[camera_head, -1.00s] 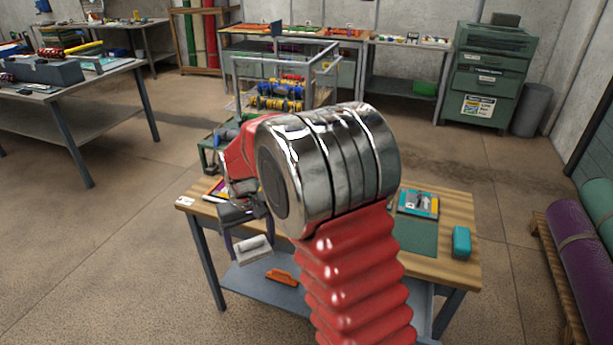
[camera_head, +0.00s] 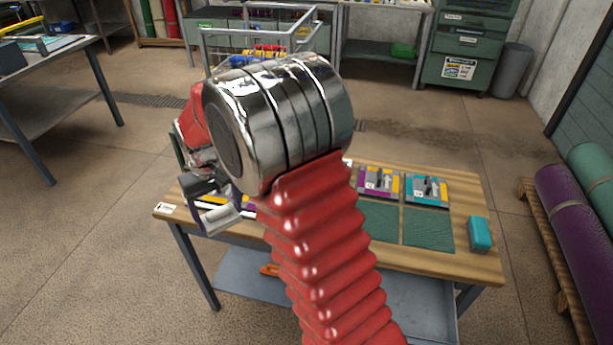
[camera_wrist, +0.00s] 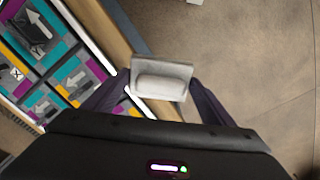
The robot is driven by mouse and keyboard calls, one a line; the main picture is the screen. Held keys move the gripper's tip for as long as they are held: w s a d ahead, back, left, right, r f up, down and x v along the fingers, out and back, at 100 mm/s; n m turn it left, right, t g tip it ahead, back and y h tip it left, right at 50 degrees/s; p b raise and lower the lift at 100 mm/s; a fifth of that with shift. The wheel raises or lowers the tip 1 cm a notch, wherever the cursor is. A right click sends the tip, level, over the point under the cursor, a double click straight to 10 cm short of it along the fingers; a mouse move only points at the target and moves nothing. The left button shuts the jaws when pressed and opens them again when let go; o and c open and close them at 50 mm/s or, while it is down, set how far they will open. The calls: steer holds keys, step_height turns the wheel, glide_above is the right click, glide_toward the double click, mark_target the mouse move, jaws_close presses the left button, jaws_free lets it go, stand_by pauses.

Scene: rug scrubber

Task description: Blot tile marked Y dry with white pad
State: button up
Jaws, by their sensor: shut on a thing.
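My gripper (camera_head: 212,202) is shut on the white pad (camera_head: 222,217), at the left front corner of the workbench. In the wrist view the pad (camera_wrist: 162,70) sits between the two dark fingers of my gripper (camera_wrist: 160,92), over the bench's edge. Patterned tiles in teal, purple and yellow (camera_wrist: 75,85) lie to its left there, apart from the pad. One carries a mark that looks like an X (camera_wrist: 16,74). I cannot make out a Y. In the head view two tiles (camera_head: 380,182) (camera_head: 427,190) show at the right; my arm hides much of the bench's middle.
The wooden bench top (camera_head: 470,262) holds dark green mats (camera_head: 428,228) and a teal block (camera_head: 480,233) at the right. An orange thing (camera_head: 269,270) lies on the shelf below. A wire cart (camera_head: 262,40) stands behind. Floor is open at the front left.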

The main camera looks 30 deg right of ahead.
steer(key=shift+w, duration=0.2)
steer(key=shift+d, duration=0.15)
steer(key=shift+d, duration=0.1)
steer(key=shift+d, duration=0.25)
steer(key=s+d+m, duration=0.2)
steer(key=d+m, duration=0.1)
steer(key=d, duration=0.5)
steer(key=s+d+r+m, duration=0.1)
steer(key=s+d+m, duration=0.1)
steer(key=d, duration=0.6)
steer(key=s+d+m, duration=0.2)
steer(key=d+m, duration=0.2)
steer(key=d, duration=0.4)
steer(key=shift+r+m, duration=0.25)
steer(key=shift+m, duration=0.15)
steer(key=shift+f, duration=0.15)
steer(key=shift+f, duration=2.85)
